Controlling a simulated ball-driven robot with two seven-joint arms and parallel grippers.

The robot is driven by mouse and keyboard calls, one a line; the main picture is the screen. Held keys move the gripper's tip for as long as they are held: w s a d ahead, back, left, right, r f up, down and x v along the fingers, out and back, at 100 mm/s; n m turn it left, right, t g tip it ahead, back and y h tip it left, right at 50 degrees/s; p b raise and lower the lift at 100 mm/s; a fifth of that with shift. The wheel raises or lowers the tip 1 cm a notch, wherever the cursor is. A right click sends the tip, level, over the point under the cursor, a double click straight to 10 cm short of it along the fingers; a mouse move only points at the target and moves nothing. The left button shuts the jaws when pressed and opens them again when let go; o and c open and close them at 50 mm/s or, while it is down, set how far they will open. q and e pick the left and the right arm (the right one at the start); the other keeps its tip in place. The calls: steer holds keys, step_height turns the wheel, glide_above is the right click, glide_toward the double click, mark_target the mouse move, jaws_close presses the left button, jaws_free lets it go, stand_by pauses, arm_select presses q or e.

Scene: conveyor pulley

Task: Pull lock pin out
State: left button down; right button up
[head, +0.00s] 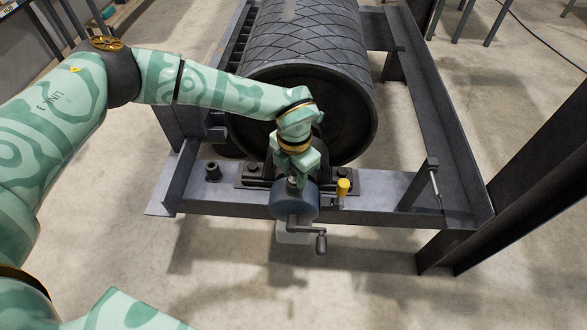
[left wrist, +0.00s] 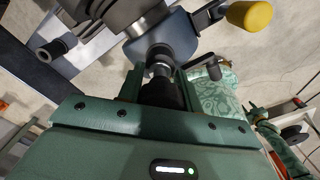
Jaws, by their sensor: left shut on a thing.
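My left gripper (head: 296,173) points down at the top of a blue-grey crank housing (head: 293,204) on the front beam of the conveyor frame. In the left wrist view the left gripper (left wrist: 160,84) is shut on a pin's black head. The lock pin's silver stem (left wrist: 160,69) shows between the fingers and the blue housing (left wrist: 172,40). The pin stands in line with the housing. How deep it sits inside is hidden. My right gripper is not in view.
A crank handle (head: 321,244) hangs at the housing's front. A yellow knob (head: 343,187) stands just right of it. The large black roller (head: 305,45) lies behind. A dark bolt (head: 213,171) rises from the beam at left. Floor in front is clear.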

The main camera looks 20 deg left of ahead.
arm_select(q)
steer(key=shift+r+p, duration=0.45)
steer(key=shift+r, duration=0.1)
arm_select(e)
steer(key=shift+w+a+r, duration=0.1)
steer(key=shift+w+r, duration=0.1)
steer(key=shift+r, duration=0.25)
